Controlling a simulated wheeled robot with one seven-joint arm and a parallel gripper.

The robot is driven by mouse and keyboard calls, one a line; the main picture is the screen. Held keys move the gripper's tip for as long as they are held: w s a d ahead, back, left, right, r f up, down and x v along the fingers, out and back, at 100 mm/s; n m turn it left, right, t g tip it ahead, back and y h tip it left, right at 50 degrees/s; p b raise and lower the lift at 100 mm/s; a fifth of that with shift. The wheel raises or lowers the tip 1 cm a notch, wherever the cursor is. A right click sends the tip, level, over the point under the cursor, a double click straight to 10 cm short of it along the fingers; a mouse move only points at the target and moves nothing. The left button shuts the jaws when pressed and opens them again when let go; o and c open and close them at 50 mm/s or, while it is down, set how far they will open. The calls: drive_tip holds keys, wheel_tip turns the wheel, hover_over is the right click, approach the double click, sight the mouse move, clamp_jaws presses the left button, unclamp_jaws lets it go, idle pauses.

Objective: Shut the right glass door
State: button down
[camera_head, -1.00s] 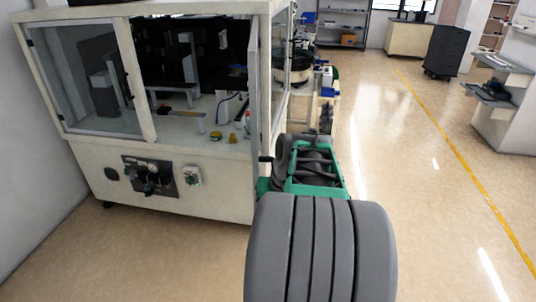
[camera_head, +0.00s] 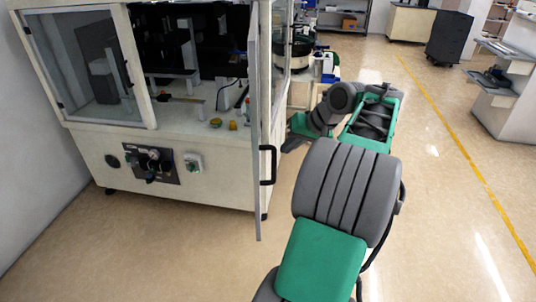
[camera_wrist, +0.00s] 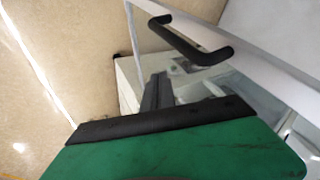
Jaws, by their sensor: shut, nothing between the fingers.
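The right glass door (camera_head: 253,130) stands open, swung out from the cabinet front and seen almost edge-on in the head view. Its black bar handle (camera_head: 268,165) is on the side facing right. In the wrist view the handle (camera_wrist: 195,45) crosses the upper middle, on the door's pale frame (camera_wrist: 245,45). My gripper (camera_wrist: 155,92) is shut and empty, its dark fingers below and left of the handle in that picture, with no visible grip on it. In the head view my green hand is right of the door, beside the handle; its fingertips are hard to make out.
The left glass door (camera_head: 85,65) is shut on the white cabinet (camera_head: 90,160). The cabinet's right front opening shows parts inside. A control panel (camera_head: 150,163) is on the lower front. Open floor (camera_head: 440,190) lies to the right, and clear floor also lies before the cabinet.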

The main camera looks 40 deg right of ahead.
drive_tip(key=w+a+f, duration=0.3)
drive_tip(key=w, duration=0.2)
drive_tip(key=shift+a, duration=0.25)
drive_tip(key=shift+f, duration=0.1)
